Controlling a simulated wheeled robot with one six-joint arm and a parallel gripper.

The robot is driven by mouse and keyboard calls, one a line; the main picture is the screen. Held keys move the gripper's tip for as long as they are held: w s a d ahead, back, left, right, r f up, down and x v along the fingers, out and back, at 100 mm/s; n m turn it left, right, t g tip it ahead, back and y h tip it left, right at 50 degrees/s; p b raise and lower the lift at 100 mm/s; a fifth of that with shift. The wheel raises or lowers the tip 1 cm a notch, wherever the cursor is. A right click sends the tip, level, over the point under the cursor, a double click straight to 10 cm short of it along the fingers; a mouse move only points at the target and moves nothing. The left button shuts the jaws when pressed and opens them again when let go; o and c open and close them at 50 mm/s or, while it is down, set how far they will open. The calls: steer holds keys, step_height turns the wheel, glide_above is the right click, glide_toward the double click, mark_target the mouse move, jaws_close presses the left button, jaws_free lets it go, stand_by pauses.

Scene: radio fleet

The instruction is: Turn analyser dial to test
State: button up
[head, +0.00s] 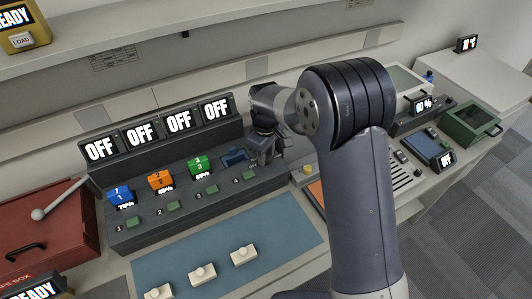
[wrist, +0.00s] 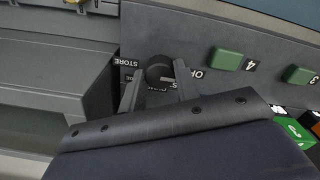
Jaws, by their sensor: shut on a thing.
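The analyser (head: 195,205) is a long dark grey console in the head view, with several lit displays reading OFF along its back. Its dial (wrist: 160,69) is a round black knob in the wrist view. Around it are the labels STORE at its left, OFF at its right, and one below that is mostly hidden. A pale mark shows on the knob's right side. My gripper (wrist: 158,88) has its two fingers at either side of the dial, shut on it. In the head view my gripper (head: 268,158) is at the console's right end and hides the dial.
Blue, orange and green numbered batteries (head: 159,182) stand in the console's slots, with green buttons (head: 174,206) in front. A blue mat (head: 220,270) with several white pieces lies before it. A red box (head: 45,235) is at the left. Other devices (head: 435,150) crowd the right.

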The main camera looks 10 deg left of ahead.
steer(key=shift+c, duration=0.7)
steer(key=m, duration=0.3)
steer(key=shift+b, duration=0.4)
steer(key=m, duration=0.5)
steer(key=shift+m+b, duration=0.3)
steer(key=shift+b, duration=0.1)
steer(key=o, duration=1)
steer(key=shift+c, duration=0.2)
